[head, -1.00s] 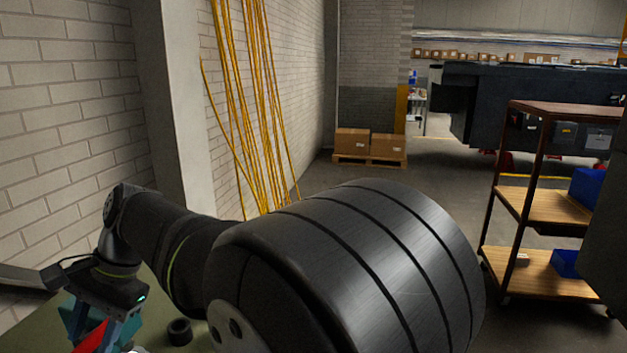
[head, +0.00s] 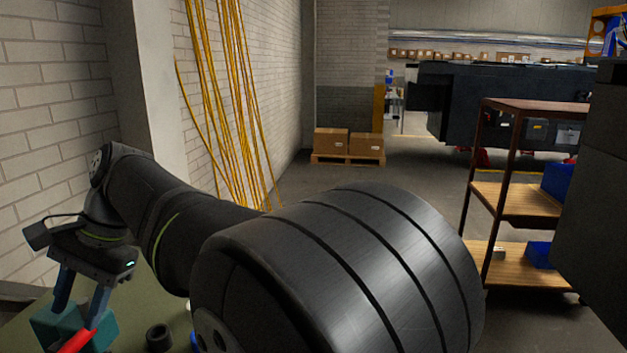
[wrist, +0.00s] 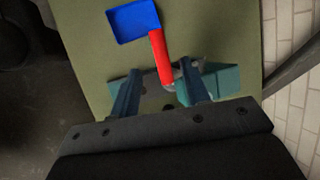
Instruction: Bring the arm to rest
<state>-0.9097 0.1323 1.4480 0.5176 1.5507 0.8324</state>
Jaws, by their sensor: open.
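My gripper (head: 78,312) is at the lower left of the head view, pointing down, with its two blue-grey fingers apart. It is open and holds nothing. In the wrist view, my gripper (wrist: 160,70) shows a gap between its fingers. A red rod-like part (wrist: 160,58) lies in line with that gap, its near end at a teal block (wrist: 220,80). In the head view the red part (head: 76,342) and the teal block (head: 103,333) are just below the fingertips, partly hidden by them. I cannot tell how the red part sits against the block.
A green table top (wrist: 85,25) carries a blue tray (wrist: 133,20) beyond the red part. A black ring (head: 159,338) lies right of the teal block. A brick wall (head: 50,110) stands close on the left. A shelf cart (head: 515,200) stands at the right.

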